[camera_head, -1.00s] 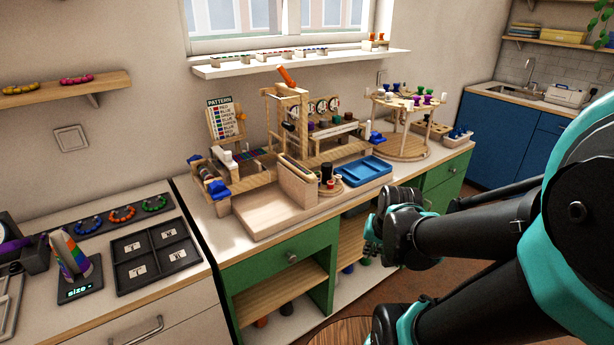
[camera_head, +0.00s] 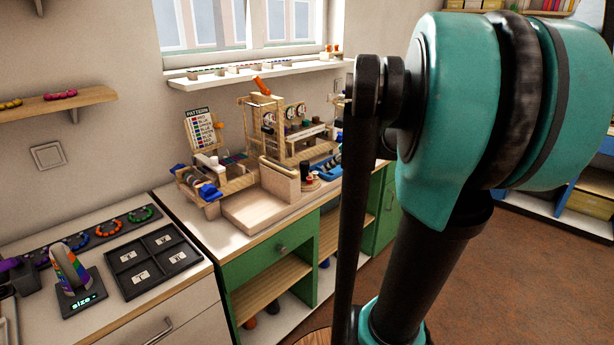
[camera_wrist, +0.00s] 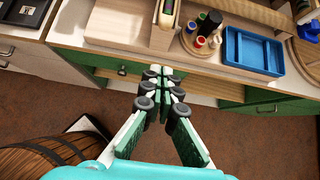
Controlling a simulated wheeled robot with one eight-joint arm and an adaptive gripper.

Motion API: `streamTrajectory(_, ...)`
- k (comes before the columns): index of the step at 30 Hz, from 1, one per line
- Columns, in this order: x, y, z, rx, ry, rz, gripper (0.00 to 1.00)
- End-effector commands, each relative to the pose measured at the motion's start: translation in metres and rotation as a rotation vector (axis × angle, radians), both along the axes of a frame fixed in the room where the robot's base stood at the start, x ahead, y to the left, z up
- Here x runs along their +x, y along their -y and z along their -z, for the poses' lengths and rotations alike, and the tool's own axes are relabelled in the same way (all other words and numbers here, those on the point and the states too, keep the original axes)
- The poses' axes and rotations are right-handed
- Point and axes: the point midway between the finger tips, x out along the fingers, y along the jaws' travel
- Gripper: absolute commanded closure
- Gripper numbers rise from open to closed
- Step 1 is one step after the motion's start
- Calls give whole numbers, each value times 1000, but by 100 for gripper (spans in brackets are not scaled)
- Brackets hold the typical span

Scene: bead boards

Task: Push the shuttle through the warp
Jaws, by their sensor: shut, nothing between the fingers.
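The wooden loom (camera_head: 268,125) stands on the counter, with an upright frame and an orange-handled lever (camera_head: 262,85) on top. A slim pale piece, possibly the shuttle (camera_head: 279,166), lies along the top of a wooden block (camera_head: 280,183) at the loom's front. The block also shows at the top of the wrist view (camera_wrist: 163,38). The warp is too small to make out. My gripper (camera_wrist: 161,74) is shut and empty, in front of the counter edge and below the block in the wrist view. In the head view I cannot make it out.
A blue tray (camera_wrist: 252,52) and a round stand of spools (camera_wrist: 205,38) sit right of the block. An empty wooden tray (camera_head: 252,212) lies at the front. A barrel (camera_wrist: 45,155) stands on the floor. My arm covers the counter's right part in the head view.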

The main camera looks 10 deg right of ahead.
Motion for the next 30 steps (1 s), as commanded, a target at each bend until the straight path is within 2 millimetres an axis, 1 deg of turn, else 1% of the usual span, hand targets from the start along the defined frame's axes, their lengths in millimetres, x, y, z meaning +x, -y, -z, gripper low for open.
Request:
streamTrajectory(5, 12, -10, 15, 1, 0, -4, 100)
streamTrajectory(18, 57, -43, 71, -1, 0, -5, 100)
streamTrajectory(24, 79, -58, 70, -2, 0, -5, 100)
streamTrajectory(30, 87, -64, 70, -2, 0, -3, 100)
